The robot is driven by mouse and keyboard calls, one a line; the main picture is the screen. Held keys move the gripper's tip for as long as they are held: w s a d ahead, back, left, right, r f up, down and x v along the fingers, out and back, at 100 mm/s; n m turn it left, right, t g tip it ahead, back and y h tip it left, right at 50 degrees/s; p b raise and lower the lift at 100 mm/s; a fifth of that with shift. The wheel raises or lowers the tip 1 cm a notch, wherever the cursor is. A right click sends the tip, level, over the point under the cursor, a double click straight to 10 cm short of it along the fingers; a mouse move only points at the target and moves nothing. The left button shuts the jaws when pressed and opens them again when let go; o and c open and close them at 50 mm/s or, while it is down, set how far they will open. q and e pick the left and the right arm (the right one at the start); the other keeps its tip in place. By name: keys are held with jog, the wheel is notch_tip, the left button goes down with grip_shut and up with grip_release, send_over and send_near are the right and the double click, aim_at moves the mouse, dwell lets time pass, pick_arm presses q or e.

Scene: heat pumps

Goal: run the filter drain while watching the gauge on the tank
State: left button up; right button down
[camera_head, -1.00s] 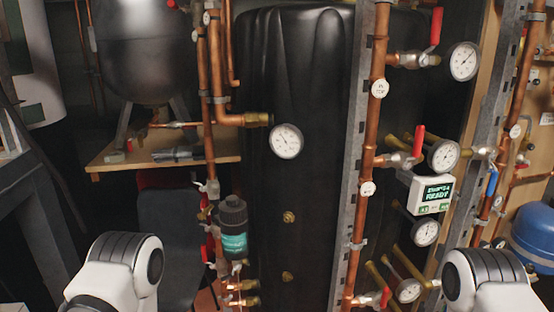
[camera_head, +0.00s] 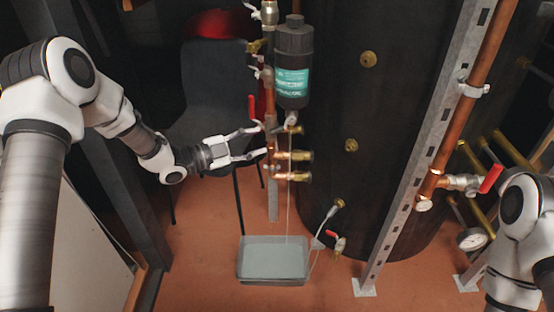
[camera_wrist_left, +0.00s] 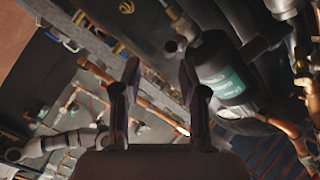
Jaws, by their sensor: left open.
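The filter (camera_head: 294,65) is a black canister with a teal label, upright in front of the black tank (camera_head: 345,185). A small drain fitting (camera_head: 292,121) sits under it. A thin pale vertical line, like a stream of water, runs from there into a clear tray (camera_head: 272,281) on the floor. My left gripper (camera_head: 262,142) is open and empty, its fingers pointing right, just left of the pipework below the filter. The wrist view shows its spread fingers (camera_wrist_left: 157,75) and the filter (camera_wrist_left: 222,75) right of them. The tank's dial gauge is out of view now. My right gripper is out of frame.
A red lever (camera_head: 252,106) stands on the pipe beside the filter. Brass fittings (camera_head: 300,156) stick out below. A dark chair (camera_head: 212,90) is behind my left arm. A steel post (camera_head: 420,150), a red-handled valve (camera_head: 490,179) and another gauge (camera_head: 473,239) are at right.

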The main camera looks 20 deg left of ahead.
aim_at(272, 131)
pick_arm(q)
jog(key=shift+t, duration=0.3)
jog(key=b+x, duration=0.1)
jog(key=x, duration=0.1)
jog(key=b+x, duration=0.1)
jog(key=x, duration=0.2)
jog(key=b+x, duration=0.1)
jog(key=x, duration=0.1)
jog(key=shift+w+a+r, duration=0.1)
jog(key=shift+w+r, duration=0.2)
jog(key=shift+r, duration=0.1)
grip_shut()
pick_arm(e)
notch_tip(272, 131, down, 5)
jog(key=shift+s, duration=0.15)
